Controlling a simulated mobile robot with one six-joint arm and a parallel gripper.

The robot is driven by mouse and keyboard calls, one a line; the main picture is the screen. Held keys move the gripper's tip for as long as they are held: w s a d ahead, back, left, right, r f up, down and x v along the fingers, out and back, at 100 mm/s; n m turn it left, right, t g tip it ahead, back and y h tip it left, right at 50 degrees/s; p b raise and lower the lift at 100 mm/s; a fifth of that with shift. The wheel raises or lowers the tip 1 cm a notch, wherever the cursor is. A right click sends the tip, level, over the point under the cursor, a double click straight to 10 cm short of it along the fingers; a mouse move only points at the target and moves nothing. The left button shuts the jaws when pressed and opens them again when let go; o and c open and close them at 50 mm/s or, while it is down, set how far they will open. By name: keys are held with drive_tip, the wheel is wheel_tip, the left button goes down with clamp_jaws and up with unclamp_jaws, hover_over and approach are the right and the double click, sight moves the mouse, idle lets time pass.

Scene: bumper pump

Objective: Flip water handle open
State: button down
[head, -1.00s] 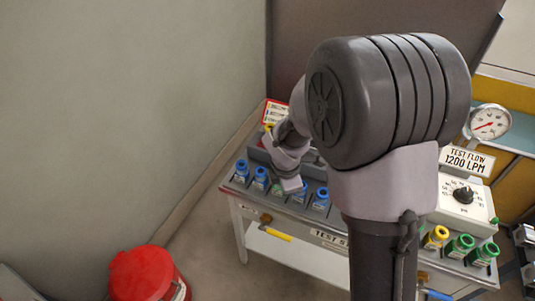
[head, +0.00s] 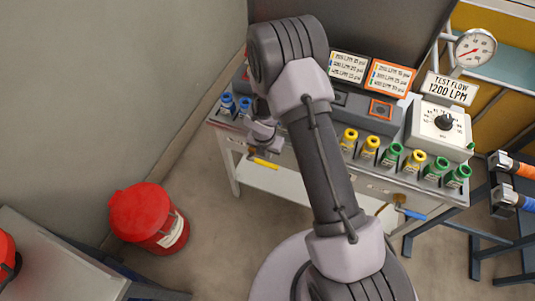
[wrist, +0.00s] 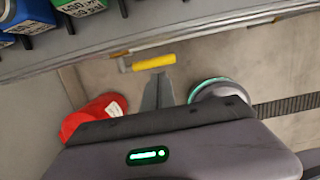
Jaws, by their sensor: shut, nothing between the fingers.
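Two lever handles stick out from the front of the bench (head: 345,180): a yellow handle (head: 264,162) at left and a blue handle (head: 412,213) at right on a brass-coloured valve. No label shows which one is water. Both lie roughly sideways. In the wrist view the yellow handle (wrist: 153,62) lies just beyond the fingertips of my gripper (wrist: 158,80). The fingers are shut and empty, and I cannot tell whether they touch the handle. In the head view my arm hides part of the bench front, and the fingers are hard to make out there.
Blue, yellow and green nozzles (head: 390,157) line the bench top, with label cards, a dial box (head: 440,128) and a gauge (head: 475,48) behind. A red bin (head: 148,215) stands on the floor at left. Dark racks (head: 500,215) stand at right. Floor before the bench is open.

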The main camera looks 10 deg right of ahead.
sight(271, 166)
drive_tip(key=f+b, duration=0.1)
drive_tip(key=f, duration=0.2)
drive_tip(key=w+f+b, duration=0.1)
drive_tip(key=f, duration=0.2)
drive_tip(key=d+f+b, duration=0.1)
drive_tip(key=f, duration=0.2)
drive_tip(key=shift+w+b, duration=0.15)
drive_tip(key=shift+b, duration=0.25)
drive_tip(key=shift+s+d+f+b, duration=0.1)
drive_tip(key=shift+d+f+b, duration=0.1)
drive_tip(key=shift+f+b, duration=0.3)
drive_tip(key=shift+s+d+f+b, duration=0.15)
drive_tip(key=shift+f+b, duration=0.1)
drive_tip(key=shift+f, duration=0.45)
drive_tip(key=shift+f+b, duration=0.65)
drive_tip(key=shift+f, duration=0.65)
